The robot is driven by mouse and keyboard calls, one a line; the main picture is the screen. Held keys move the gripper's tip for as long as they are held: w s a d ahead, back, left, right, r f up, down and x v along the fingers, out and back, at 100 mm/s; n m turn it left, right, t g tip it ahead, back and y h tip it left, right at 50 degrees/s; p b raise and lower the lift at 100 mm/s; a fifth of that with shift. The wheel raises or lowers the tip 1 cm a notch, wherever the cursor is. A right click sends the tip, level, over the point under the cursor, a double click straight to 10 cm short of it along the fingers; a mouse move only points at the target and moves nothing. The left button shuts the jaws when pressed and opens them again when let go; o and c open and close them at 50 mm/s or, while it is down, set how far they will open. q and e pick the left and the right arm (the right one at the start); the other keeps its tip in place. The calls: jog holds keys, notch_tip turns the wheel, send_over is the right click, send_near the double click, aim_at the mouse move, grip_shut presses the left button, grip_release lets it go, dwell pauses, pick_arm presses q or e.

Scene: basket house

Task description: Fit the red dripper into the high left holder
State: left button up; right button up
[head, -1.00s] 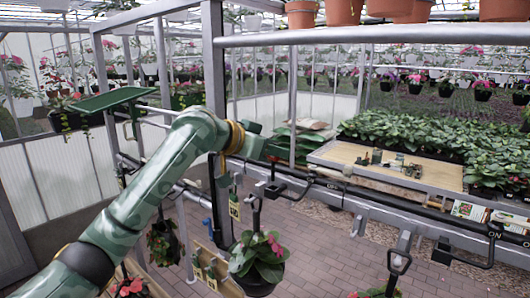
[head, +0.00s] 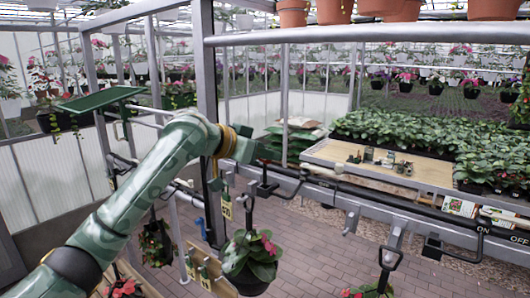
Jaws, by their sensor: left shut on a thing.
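My left arm comes in from the lower left. My left gripper (head: 243,149) is at its end, near the grey upright post, above the hanging potted plant. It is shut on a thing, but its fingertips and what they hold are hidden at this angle. I cannot make out a red dripper anywhere in view. A small green piece with a yellow tag (head: 226,207) hangs below the gripper by the post. More small green pieces (head: 205,274) sit on a wooden board lower down. I cannot tell which part is the high left holder. My right gripper is not in view.
A grey post (head: 208,70) and rail (head: 370,33) frame the space. A potted plant (head: 249,262) hangs below the gripper. A bench with a wooden tray (head: 425,172) and seedlings stands right. A green tray (head: 100,99) is at left. Brick floor (head: 320,255) shows clear.

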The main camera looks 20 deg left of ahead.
aim_at(264, 184)
pick_arm(q)
jog(key=shift+f, duration=0.15)
dwell(0.4)
jog(key=shift+f+b, duration=0.45)
jog(key=shift+f, duration=0.8)
jog(key=shift+f+b, duration=0.45)
jog(key=shift+f, duration=1.1)
jog(key=o, duration=0.8)
jog(key=shift+r, duration=0.1)
